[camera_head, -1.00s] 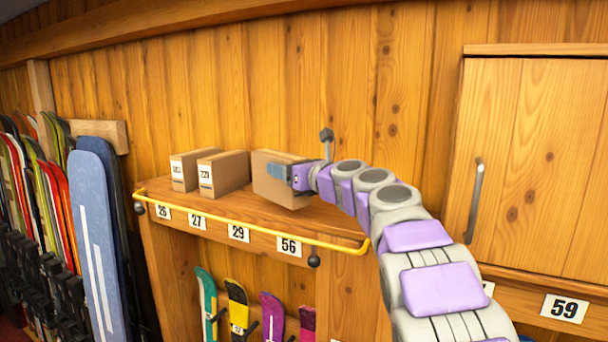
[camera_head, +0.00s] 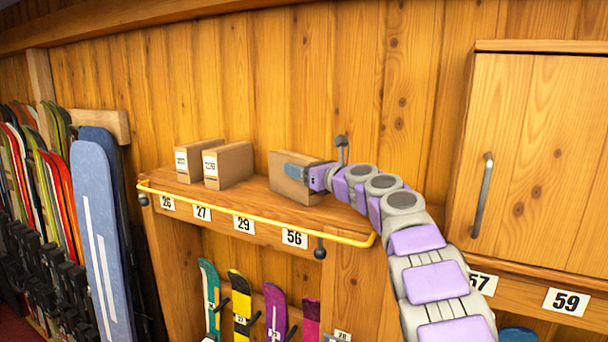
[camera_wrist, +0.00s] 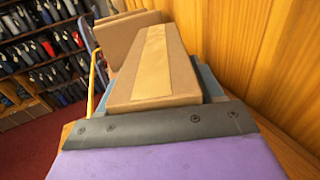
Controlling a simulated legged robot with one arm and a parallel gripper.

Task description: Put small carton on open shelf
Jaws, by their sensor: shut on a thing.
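The small carton (camera_head: 290,176) is a plain brown box at the right part of the open shelf (camera_head: 245,202). My gripper (camera_head: 303,172) is shut on it from the right, with a blue finger along its near face. The carton is upright and looks to be at the shelf's surface; I cannot tell whether its base touches the wood. In the wrist view the carton (camera_wrist: 155,65) lies between the blue fingers, with a paler tape strip along its top.
Two labelled cartons (camera_head: 229,164) (camera_head: 195,158) stand to the left on the same shelf, with a gap between. A yellow rail (camera_head: 255,217) runs along the shelf's front edge. A closed wooden cabinet (camera_head: 530,165) is at right. Skis (camera_head: 97,230) stand at left.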

